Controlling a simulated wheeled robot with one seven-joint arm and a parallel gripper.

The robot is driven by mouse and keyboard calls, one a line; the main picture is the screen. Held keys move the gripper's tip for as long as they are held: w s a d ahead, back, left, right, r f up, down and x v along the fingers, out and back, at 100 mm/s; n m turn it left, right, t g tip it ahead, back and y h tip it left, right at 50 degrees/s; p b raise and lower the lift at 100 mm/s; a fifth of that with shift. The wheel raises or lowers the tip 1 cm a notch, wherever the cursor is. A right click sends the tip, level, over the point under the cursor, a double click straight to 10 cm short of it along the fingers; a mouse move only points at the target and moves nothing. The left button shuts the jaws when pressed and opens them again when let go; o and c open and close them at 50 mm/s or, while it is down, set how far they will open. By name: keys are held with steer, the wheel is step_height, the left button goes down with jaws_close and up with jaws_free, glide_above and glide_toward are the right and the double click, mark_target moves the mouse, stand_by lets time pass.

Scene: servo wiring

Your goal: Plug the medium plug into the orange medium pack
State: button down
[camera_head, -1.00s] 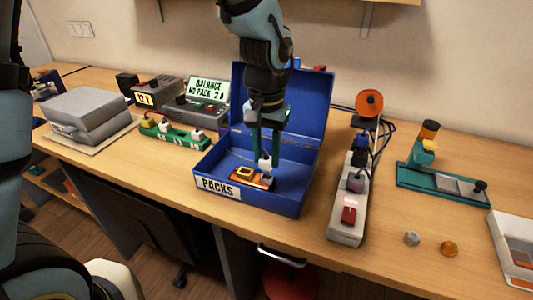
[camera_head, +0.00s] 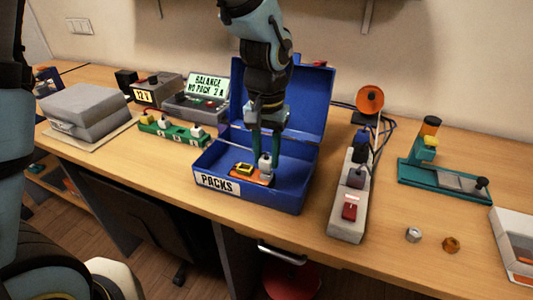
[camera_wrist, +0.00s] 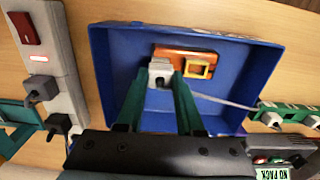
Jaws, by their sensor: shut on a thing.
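The orange pack (camera_head: 240,178) lies in the blue box, with a yellow-framed socket (camera_wrist: 198,68) on one part of its top. My gripper (camera_head: 265,157) points down into the box and is shut on a pale grey plug (camera_wrist: 160,74). The plug also shows in the head view (camera_head: 265,166), at the right end of the pack, beside the yellow frame. It appears to touch the pack, but I cannot tell whether it is fully seated. A pale cable (camera_wrist: 225,101) runs from the plug side toward the green socket strip (camera_head: 172,132).
The blue box (camera_head: 290,197) has low walls around my gripper and a raised lid behind. The grey power strip (camera_head: 344,225) stands to its right, with dark plugs. A tester with a lit screen (camera_head: 207,83) stands behind left. Two nuts (camera_head: 413,235) lie at the right.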

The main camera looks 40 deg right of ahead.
mark_target(266, 159)
steer(key=shift+f+b, duration=0.45)
steer(key=shift+f, duration=0.25)
steer(key=shift+c, duration=2.3)
jaws_free()
step_height(266, 159, up, 11)
steer(key=b, duration=0.1)
steer(key=shift+b, duration=0.4)
